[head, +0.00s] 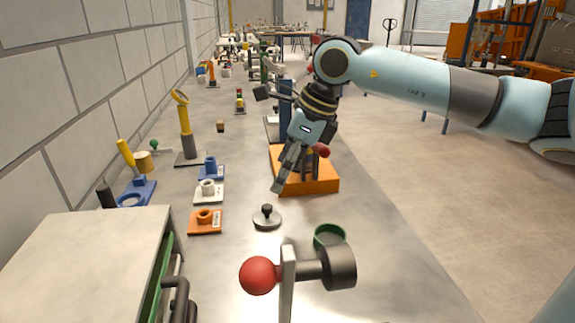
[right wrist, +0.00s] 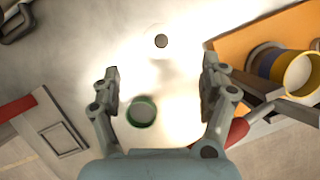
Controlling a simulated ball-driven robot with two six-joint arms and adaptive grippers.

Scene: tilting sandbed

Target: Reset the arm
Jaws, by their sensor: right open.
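My right arm reaches in from the right in the head view. Its gripper (head: 287,178) points down and left above the bench, in front of the orange block (head: 318,186). In the right wrist view the two fingers of the gripper (right wrist: 161,82) stand wide apart, with nothing between them that I can see held. A green-rimmed round cup (right wrist: 141,112) shows below, between the fingers. A round disc with a dark knob (right wrist: 161,41) lies beyond the fingertips. A red handle end (right wrist: 237,131) shows by the right finger. My left gripper is not in view.
A lever with a red ball (head: 258,275) stands at the front. A grey-topped cabinet (head: 85,245) is at the front left. Orange (head: 205,228), white (head: 208,196) and blue (head: 211,172) fixtures line the left side. Open floor lies right of the bench.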

